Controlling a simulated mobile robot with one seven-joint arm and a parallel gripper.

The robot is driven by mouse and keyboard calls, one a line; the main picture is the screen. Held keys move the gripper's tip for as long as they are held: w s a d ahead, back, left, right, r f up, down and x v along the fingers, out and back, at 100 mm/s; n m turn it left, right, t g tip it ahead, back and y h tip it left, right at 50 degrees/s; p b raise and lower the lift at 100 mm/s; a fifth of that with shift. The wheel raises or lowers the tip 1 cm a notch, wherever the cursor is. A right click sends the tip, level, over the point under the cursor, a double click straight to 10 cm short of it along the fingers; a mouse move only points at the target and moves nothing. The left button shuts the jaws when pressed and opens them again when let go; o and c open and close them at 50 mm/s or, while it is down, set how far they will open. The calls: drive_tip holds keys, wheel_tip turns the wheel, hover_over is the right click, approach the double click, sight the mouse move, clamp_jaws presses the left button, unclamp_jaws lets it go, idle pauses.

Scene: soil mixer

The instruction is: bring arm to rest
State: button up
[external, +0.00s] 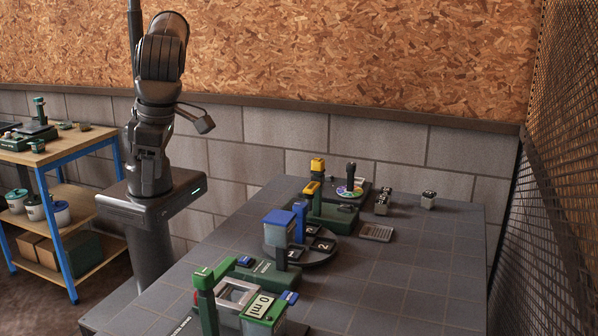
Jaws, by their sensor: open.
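My arm stands folded upright on its base at the left end of the grey table (420,262), in front of the wall. Its elbow is high. My gripper (204,124) appears as a small dark end at the arm's right side, partly hidden by the arm and too small for the fingers to show clearly. It is open, with nothing seen in it. It is above and apart from the table and its equipment.
Green-and-white apparatus (264,308) stands at the table's near end. A wooden shelf (62,148) stands left; mesh (570,140) borders the right.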

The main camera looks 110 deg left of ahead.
drive_tip(key=s+a+r+n+t, duration=0.25)
drive_tip(key=a+n, duration=0.55)
drive_tip(key=a, duration=0.5)
drive_tip(key=s+a+r+n+t, duration=0.2)
drive_tip(key=a+r+n, duration=0.2)
drive_tip(key=a+n, duration=0.55)
drive_tip(key=s+a+f+n+t, duration=0.1)
drive_tip(key=s+a+f+n, duration=0.2)
drive_tip(key=s+a+n, duration=0.3)
drive_tip(key=s+a+f+n+t, duration=0.2)
drive_tip(key=s+a+n, duration=0.5)
drive_tip(key=a, duration=0.9)
drive_tip(key=shift+s+f, duration=0.75)
drive_tip(key=shift+s, duration=0.15)
drive_tip(key=shift+o, duration=0.3)
drive_tip(key=shift+t, duration=0.25)
